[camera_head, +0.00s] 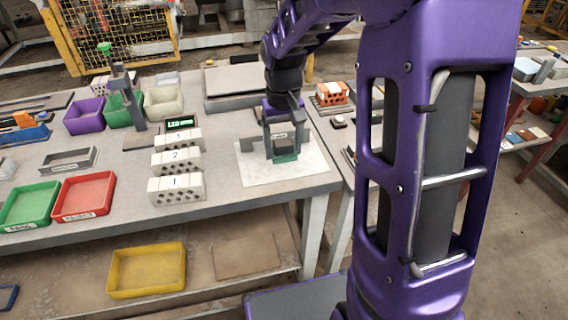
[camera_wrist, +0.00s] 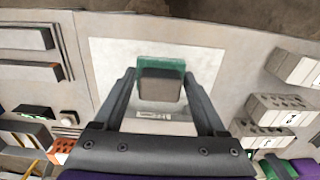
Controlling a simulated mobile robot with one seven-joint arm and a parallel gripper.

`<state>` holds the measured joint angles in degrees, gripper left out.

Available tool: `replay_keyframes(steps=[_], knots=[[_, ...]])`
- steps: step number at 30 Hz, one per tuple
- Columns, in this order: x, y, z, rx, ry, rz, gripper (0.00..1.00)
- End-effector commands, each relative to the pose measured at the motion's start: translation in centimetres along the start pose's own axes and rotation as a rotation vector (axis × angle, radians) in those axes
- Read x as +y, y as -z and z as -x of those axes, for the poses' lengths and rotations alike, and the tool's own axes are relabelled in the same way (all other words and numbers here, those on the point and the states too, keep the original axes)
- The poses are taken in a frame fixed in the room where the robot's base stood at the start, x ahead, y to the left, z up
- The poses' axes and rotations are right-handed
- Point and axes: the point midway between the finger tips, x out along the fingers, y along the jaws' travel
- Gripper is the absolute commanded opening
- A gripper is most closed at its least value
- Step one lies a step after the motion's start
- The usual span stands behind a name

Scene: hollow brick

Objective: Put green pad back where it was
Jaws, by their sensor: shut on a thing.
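The green pad (camera_head: 285,158) is at my gripper's fingertips, over the white board (camera_head: 258,177) at the right end of the table. In the wrist view the green pad (camera_wrist: 161,64) shows as a green edge around a dark grey-brown block (camera_wrist: 161,87). My gripper (camera_head: 283,147) points down with a finger on each side of the pad and block and is shut on them. In the wrist view my gripper (camera_wrist: 160,78) spans their width. I cannot tell whether the pad touches the board.
Hollow white bricks numbered 1 (camera_head: 177,190), 2 (camera_head: 175,162) and 3 (camera_head: 176,139) stand left of the board. Behind them is a green-lit display (camera_head: 181,123). Red (camera_head: 84,194) and green (camera_head: 31,204) trays lie further left. A grey slab (camera_head: 236,82) lies behind.

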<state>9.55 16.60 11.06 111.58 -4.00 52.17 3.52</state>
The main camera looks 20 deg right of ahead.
Motion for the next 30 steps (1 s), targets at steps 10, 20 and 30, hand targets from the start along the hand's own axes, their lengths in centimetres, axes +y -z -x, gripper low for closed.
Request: replay_keyframes(steps=[10, 20, 30], knots=[[0.0, 0.0, -4.6, -0.001, 0.0, 0.001, 0.22], [0.0, 0.0, -4.9, 0.0, 0.0, 0.0, 0.22], [0.0, 0.0, -4.9, -0.001, 0.0, 0.0, 1.0]])
